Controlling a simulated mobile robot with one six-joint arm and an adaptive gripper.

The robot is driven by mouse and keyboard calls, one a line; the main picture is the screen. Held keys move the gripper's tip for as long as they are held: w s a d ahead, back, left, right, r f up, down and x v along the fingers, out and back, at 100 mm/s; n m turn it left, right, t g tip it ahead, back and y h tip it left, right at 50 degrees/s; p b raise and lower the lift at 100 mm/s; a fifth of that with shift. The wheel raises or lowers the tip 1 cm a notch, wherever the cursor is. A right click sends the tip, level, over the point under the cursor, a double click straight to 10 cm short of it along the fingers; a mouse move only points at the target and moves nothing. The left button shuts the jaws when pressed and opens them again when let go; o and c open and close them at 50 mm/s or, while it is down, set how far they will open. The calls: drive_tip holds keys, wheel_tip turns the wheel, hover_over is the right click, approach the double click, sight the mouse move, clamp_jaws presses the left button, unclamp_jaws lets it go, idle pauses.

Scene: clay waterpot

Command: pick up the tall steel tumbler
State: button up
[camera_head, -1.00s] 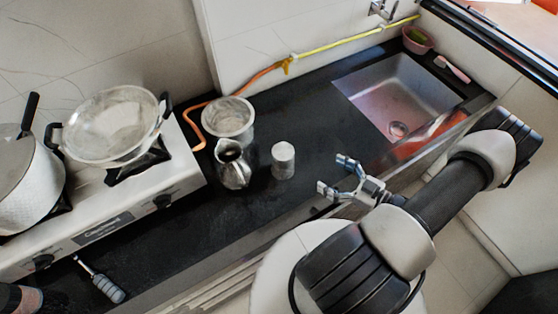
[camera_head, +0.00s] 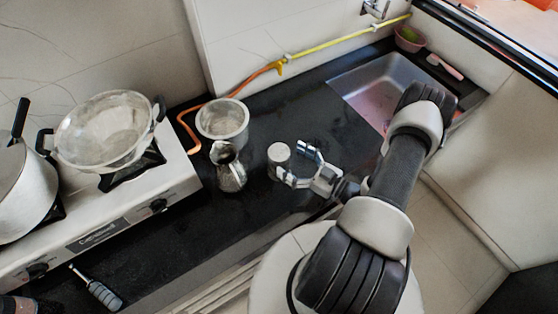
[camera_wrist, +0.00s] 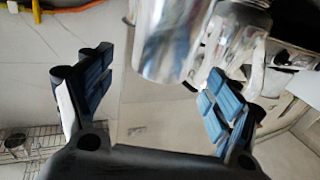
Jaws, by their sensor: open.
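The steel tumbler (camera_head: 279,154) stands upright on the dark counter, right of a metal pitcher (camera_head: 229,170). In the wrist view the tumbler (camera_wrist: 168,40) shows as a shiny cylinder at the upper middle, between the two fingers in the picture. My gripper (camera_head: 297,164) is open, with its fingers spread just right of the tumbler in the head view. In the wrist view my gripper (camera_wrist: 158,95) has a blue-padded finger on each side and holds nothing. Whether a finger touches the tumbler cannot be told.
A wide metal pot (camera_head: 222,119) stands behind the pitcher. The pitcher (camera_wrist: 237,40) appears close right of the tumbler in the wrist view. A sink (camera_head: 365,90) lies to the right. The front counter is mostly clear.

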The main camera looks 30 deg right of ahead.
sight(279, 152)
drive_tip(key=x, duration=0.5)
drive_tip(key=shift+a+f+b, duration=0.1)
drive_tip(key=shift+f+b, duration=0.15)
drive_tip(key=shift+b, duration=0.1)
drive_tip(key=shift+c, duration=0.2)
drive_tip(key=c, duration=1.3)
drive_tip(key=shift+o, duration=0.2)
wheel_tip(279, 152, up, 20)
drive_tip(key=p, duration=0.4)
drive_tip(key=shift+p, duration=0.4)
